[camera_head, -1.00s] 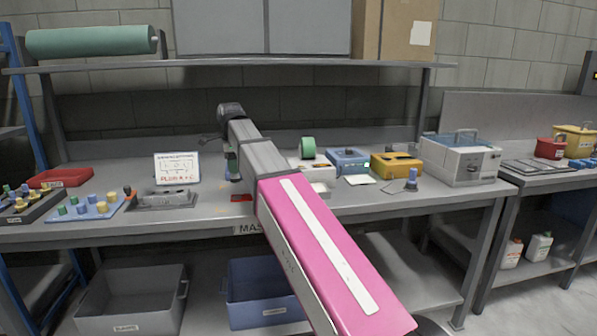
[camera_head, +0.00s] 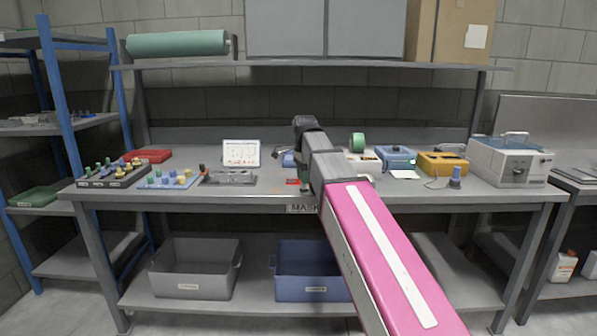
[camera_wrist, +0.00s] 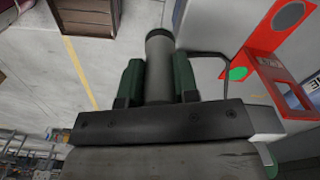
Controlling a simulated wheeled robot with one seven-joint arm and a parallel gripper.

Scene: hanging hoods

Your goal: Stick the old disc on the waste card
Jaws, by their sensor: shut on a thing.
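My gripper (camera_wrist: 158,78) has green fingers and is shut on a grey cylindrical tool (camera_wrist: 159,50) in the wrist view. A thin dark bent rod or cable shows beside the tool. A red card-like piece (camera_wrist: 262,33) lies to the right, apart from the fingers. A grey disc (camera_wrist: 288,15) shows on its upper part and a green disc (camera_wrist: 237,74) at its left edge. I cannot tell which disc is the old one, or whether the tool's far end carries one. In the head view a small red piece (camera_head: 292,182) lies near the bench's front edge, beside my arm.
The bench (camera_head: 240,197) holds a white sign (camera_head: 241,153), a blue board with knobs (camera_head: 168,181), a blue box (camera_head: 396,158), a yellow box (camera_head: 442,163) and a white machine (camera_head: 510,160). Grey (camera_head: 195,269) and blue (camera_head: 305,270) bins stand below. A blue-framed rack (camera_head: 62,110) is at left.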

